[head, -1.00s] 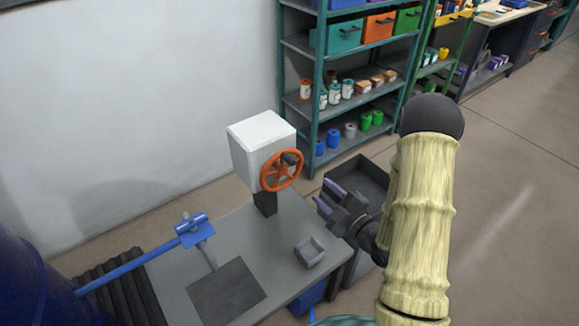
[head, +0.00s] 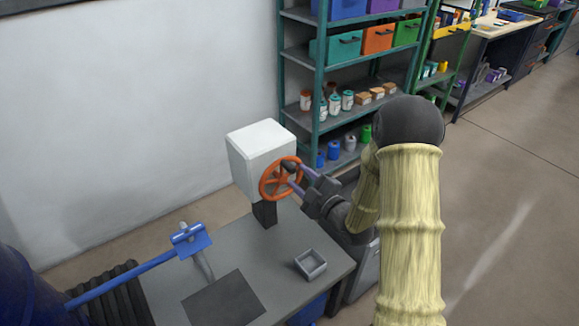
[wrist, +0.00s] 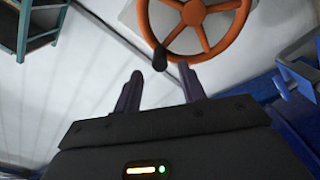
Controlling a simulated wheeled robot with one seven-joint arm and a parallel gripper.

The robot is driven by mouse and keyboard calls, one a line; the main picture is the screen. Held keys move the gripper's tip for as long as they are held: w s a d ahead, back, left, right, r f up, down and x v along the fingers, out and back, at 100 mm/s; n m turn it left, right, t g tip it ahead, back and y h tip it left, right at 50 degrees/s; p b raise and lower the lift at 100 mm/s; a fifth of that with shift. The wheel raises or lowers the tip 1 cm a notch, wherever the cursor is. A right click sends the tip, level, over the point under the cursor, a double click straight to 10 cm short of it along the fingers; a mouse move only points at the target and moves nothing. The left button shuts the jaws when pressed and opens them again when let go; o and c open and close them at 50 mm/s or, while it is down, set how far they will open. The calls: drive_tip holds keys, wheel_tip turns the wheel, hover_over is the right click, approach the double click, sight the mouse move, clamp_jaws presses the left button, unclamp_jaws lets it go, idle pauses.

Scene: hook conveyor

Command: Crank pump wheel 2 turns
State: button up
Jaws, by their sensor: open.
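The orange pump wheel (head: 270,184) is mounted on the front of a white box (head: 262,146) on a dark post. A dark crank knob (head: 288,166) sticks out near the wheel's upper right rim. My gripper (head: 297,177) is open, its two purple fingers pointing at the knob. In the wrist view the wheel (wrist: 206,27) is at the top and the knob (wrist: 160,58) lies just beyond and between the open fingers of my gripper (wrist: 160,85).
The grey table (head: 240,258) holds a small square tray (head: 310,264) and a dark mat (head: 223,299). A blue bar with a bracket (head: 191,239) stands at its left. A shelf rack (head: 335,88) is behind. Open floor (head: 490,210) lies to the right.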

sight(293, 172)
drive_tip(key=x, duration=0.5)
drive_tip(key=shift+w+a+p, duration=0.25)
drive_tip(key=shift+w+p, duration=0.05)
clamp_jaws()
